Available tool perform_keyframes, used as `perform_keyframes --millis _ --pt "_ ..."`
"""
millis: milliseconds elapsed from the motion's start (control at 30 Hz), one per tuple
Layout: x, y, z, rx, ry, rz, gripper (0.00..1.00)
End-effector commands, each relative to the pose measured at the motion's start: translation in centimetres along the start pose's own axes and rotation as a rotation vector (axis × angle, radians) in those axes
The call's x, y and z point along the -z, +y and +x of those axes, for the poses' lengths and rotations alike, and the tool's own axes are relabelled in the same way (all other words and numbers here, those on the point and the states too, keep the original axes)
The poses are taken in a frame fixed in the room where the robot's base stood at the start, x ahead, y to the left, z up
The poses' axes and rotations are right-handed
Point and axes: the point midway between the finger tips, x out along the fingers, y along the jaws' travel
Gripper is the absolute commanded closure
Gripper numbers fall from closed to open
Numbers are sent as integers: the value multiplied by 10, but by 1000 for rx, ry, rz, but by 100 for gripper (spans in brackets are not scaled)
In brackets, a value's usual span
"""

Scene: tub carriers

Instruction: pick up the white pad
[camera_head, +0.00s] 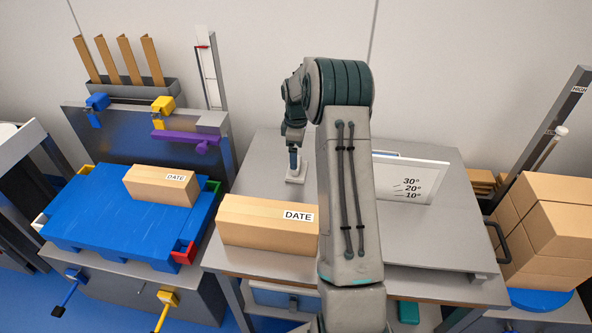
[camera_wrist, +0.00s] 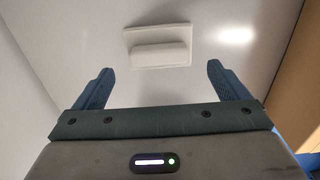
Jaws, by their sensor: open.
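The white pad (camera_wrist: 160,50) shows in the wrist view as a flat white plate with a raised bar across it, lying on the grey tabletop. It also shows in the head view (camera_head: 296,178), at the back of the table. My gripper (camera_wrist: 154,78) is open and empty in the wrist view, its two blue-grey fingers spread wider than the pad's bar. The pad lies beyond the fingertips, roughly centred between them. In the head view my gripper (camera_head: 294,160) is just above the pad, pointing down. Whether it touches the pad cannot be told there.
A cardboard box marked DATE (camera_head: 262,226) lies on the table in front of the pad. An angle sign (camera_head: 408,182) stands to the right, partly behind my arm. A blue pallet (camera_head: 105,218) with another DATE box (camera_head: 160,186) is at left. Stacked cartons (camera_head: 548,228) stand at right.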

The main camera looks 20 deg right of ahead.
Motion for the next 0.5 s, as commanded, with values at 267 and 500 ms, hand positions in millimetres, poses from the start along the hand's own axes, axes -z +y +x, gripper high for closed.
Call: perform_keyframes --millis 267,500 --pt "0 1 28 4 -2 1 5" --pt "0 2 55 0 0 1 5"
